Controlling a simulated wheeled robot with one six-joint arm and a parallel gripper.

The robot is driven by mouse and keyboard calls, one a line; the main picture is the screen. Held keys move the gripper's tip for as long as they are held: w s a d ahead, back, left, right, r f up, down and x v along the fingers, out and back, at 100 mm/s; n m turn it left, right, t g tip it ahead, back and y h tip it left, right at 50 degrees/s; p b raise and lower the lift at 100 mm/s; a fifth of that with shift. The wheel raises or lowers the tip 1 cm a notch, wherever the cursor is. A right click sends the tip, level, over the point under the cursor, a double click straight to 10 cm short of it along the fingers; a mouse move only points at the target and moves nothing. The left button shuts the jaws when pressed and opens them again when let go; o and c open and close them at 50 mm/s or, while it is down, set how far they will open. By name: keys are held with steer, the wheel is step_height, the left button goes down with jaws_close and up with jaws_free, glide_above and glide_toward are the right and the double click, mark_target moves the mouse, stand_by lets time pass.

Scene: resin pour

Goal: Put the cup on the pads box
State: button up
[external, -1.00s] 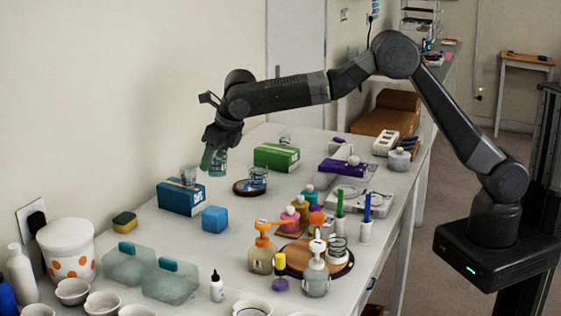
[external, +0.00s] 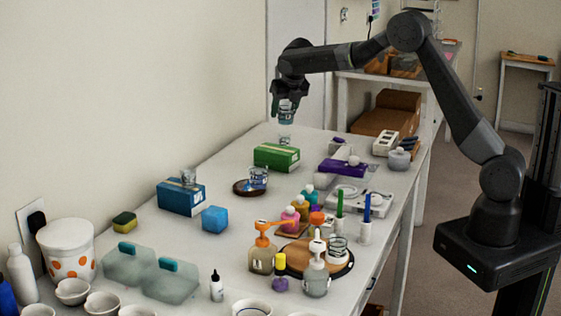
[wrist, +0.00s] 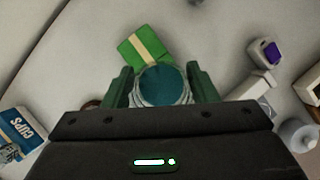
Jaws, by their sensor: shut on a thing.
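My gripper (external: 288,97) is shut on a clear cup with a teal inside (external: 286,115), held above the far end of the table. In the wrist view the cup (wrist: 162,86) sits between both fingers, its round opening facing the camera. A green box with a pale stripe (external: 277,157) lies on the table lower than the cup and nearer the external camera; it also shows in the wrist view (wrist: 133,53). I cannot read its label. A blue box (external: 180,198) bears a label that looks like "CLIPS" in the wrist view (wrist: 20,126).
A clear cup (external: 188,174) stands on the blue box. Another (external: 258,175) stands on a dark round coaster (external: 240,188). A purple item (external: 343,167) and pump bottles stand to the right and front.

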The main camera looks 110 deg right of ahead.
mark_target(290, 113)
step_height(290, 113, down, 8)
steer(key=shift+f+p, duration=0.25)
steer(key=shift+p, duration=0.25)
steer(key=o, duration=1)
steer(key=shift+f, duration=0.2)
steer(key=shift+r, duration=0.1)
steer(key=b+v, duration=0.1)
steer(key=v, duration=1.1)
steer(key=shift+r+b, duration=0.1)
steer(key=shift+b, duration=0.2)
